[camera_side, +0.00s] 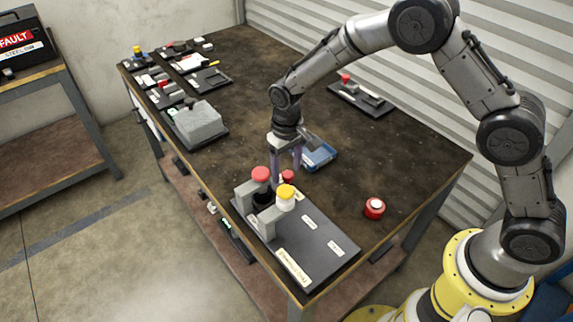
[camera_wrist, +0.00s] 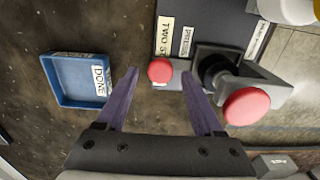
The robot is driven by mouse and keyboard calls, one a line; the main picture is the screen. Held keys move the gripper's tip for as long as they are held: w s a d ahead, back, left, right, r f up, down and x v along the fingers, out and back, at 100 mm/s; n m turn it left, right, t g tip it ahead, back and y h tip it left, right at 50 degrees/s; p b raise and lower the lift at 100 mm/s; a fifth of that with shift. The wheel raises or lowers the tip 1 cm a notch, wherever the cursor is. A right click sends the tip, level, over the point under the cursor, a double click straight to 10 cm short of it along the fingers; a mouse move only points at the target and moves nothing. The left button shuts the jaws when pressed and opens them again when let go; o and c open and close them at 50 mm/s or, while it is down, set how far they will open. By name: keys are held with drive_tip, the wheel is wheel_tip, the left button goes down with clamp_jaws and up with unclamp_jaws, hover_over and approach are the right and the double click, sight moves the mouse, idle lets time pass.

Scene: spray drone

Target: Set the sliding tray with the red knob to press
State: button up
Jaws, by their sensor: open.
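The station is a dark panel (camera_side: 312,248) with white labels near the table's front edge. A small red knob (camera_wrist: 160,70) sits at the end of a grey strip (camera_wrist: 180,72) that runs toward a black round part (camera_wrist: 213,68). A label reading PRESS (camera_wrist: 187,40) lies beside the strip. In the side view the small red knob (camera_side: 288,175) is just below my gripper's fingers. My gripper (camera_wrist: 157,82) is open and empty, and the knob appears between its fingertips in the wrist view. I cannot tell whether a finger touches it.
A blue box marked DONE (camera_wrist: 80,82) lies on the other side. The table's middle is mostly clear.

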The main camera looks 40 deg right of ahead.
wheel_tip(320, 180, up, 14)
idle(0.5)
drive_tip(key=shift+f, duration=0.1)
drive_tip(key=s+d+r+m+t, duration=0.1)
drive_tip(key=s+d+r+t, duration=0.1)
drive_tip(key=s+d+r, duration=0.5)
drive_tip(key=s+d+r+t, duration=0.2)
drive_tip(key=s+r, duration=0.2)
drive_tip(key=r, duration=0.5)
drive_tip(key=s+d+t, duration=0.2)
drive_tip(key=s+d, duration=0.2)
drive_tip(key=s, duration=0.9)
drive_tip(key=s+f+n, duration=0.1)
drive_tip(key=s+f, duration=0.5)
